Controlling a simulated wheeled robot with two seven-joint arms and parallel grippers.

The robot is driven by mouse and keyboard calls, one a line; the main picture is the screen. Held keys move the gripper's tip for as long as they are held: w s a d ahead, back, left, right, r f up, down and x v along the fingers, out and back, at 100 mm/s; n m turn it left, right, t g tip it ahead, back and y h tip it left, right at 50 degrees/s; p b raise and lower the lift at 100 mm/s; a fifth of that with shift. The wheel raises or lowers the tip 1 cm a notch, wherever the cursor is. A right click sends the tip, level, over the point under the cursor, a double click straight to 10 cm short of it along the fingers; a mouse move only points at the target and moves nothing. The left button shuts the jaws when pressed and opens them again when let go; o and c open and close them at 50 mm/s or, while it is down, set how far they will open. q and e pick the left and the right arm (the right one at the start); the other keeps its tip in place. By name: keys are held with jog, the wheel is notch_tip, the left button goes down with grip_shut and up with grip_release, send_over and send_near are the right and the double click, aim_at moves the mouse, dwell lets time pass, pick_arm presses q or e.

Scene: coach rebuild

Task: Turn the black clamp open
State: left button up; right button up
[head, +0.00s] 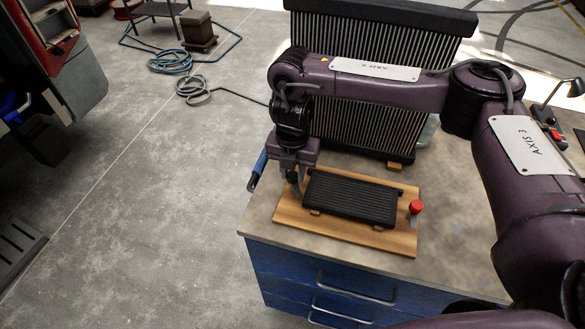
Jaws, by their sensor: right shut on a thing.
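My right gripper (294,184) points down at the left edge of a wooden board (398,237) on the workbench. It is shut on the black clamp, a small dark part at that edge, mostly hidden by the fingers. How far the clamp is turned cannot be told. A black ribbed panel (350,198) lies flat on the board, just right of the gripper. A red-topped clamp (416,207) stands at the board's right side. My left gripper is not in view.
The bench top (262,225) has blue drawers (285,281) below. A large finned radiator (375,125) stands upright behind the board, under my right forearm. A blue-handled tool (258,168) is at the bench's left edge. A lamp (574,88) stands at the far right.

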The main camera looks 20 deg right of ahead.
aim_at(293, 175)
jog(key=m+p, duration=0.1)
jog(key=m, duration=0.2)
jog(key=shift+r, duration=0.2)
jog(key=shift+w+m+p, duration=0.1)
jog(key=shift+m+p, duration=1.1)
jog(key=shift+m, duration=0.4)
jog(key=shift+f+m, duration=0.1)
jog(key=shift+m, duration=0.2)
jog(key=o, duration=1)
notch_tip(293, 175, up, 8)
jog(key=shift+f+p, duration=0.15)
jog(key=shift+p, duration=0.2)
